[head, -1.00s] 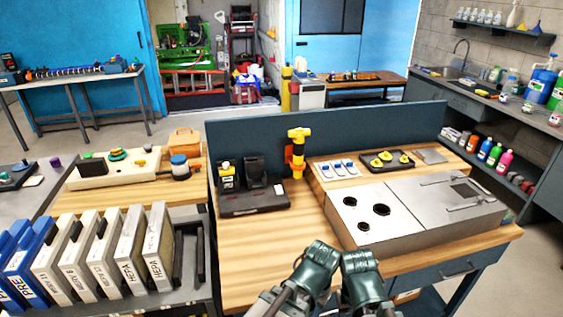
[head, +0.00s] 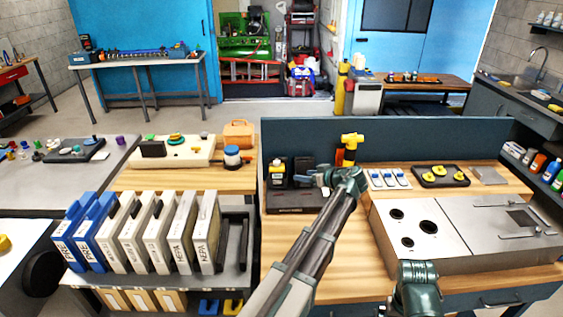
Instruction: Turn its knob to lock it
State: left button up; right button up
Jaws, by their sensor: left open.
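My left gripper (head: 322,178) is open and reaches over the wooden bench, in front of the black dock (head: 288,200) and the yellow-and-black upright tool (head: 349,150). It hides part of both. I see nothing between its fingers. My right gripper (head: 417,275) is low at the bench's front edge, before the steel box; its fingers are not clear. The steel box (head: 455,232) has several round black holes and a lid with a handle. Yellow knob-like pieces (head: 441,176) lie in a black tray. Which knob the task means cannot be told.
A row of blue and white filter cases (head: 145,230) stands on the shelf at the left. A blue panel (head: 400,140) closes the bench's back.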

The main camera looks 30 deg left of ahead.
pick_arm(q)
jog(key=w+a+r+n+y, duration=0.1)
jog(key=w+a+r, duration=0.1)
jog(key=b, duration=0.5)
send_near(279, 163)
jog(key=x, duration=0.7)
jog(key=shift+w+a+f, duration=0.1)
jog(key=shift+a, duration=0.05)
jog(key=shift+w+a+f, duration=0.15)
jog(key=shift+w+a, duration=0.05)
jog(key=shift+a, duration=0.3)
grip_shut()
